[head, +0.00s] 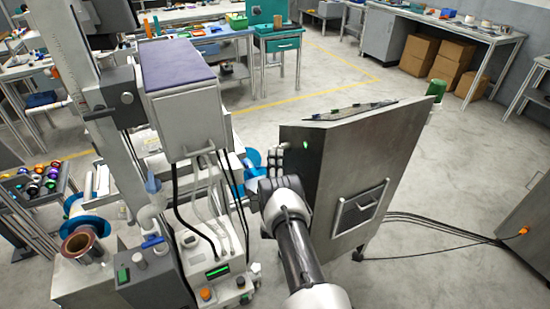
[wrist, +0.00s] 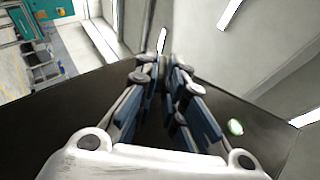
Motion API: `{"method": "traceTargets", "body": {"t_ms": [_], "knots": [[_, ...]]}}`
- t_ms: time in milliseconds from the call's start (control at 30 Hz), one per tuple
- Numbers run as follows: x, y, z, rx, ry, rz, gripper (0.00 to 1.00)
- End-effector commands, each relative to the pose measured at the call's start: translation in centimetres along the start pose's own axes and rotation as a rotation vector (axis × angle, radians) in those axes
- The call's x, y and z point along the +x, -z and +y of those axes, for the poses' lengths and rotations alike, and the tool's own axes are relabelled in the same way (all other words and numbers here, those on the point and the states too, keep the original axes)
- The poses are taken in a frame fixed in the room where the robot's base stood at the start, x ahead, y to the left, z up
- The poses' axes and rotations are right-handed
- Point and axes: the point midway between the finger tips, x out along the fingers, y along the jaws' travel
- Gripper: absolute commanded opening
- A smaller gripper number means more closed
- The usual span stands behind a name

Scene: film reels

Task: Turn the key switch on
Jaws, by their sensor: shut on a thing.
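A tall grey metal cabinet (head: 345,165) stands right of centre in the head view, its dark face turned to my arm. A small green light (head: 306,144) glows on that face; it also shows in the wrist view (wrist: 235,127), right of my fingers. My gripper (head: 279,158) is at this face, left of and slightly below the light. In the wrist view my gripper (wrist: 162,72) has its fingers close together at the dark panel, shut on the key switch. The fingers cover the key switch, so its turn angle cannot be seen.
A grey machine with a purple-topped box (head: 180,65) stands left of my arm, with hoses and a control box (head: 215,285) below. Black cables (head: 430,222) run over the floor at right. Open floor lies behind the cabinet.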

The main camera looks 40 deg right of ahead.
Motion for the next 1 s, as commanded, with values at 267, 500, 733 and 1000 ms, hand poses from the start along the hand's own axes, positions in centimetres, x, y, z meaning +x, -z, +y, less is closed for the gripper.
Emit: {"method": "traceTargets", "body": {"t_ms": [267, 500, 733, 1000], "knots": [[0.16, -0.04, -0.25, -0.009, -0.023, 0.001, 0.0], [0.45, -0.17, -0.82, -0.064, -0.155, 0.0, 0.0], [0.18, -0.05, -0.61, -0.088, -0.211, 0.0, 0.0], [0.12, -0.03, -0.53, -0.089, -0.21, 0.0, 0.12]]}}
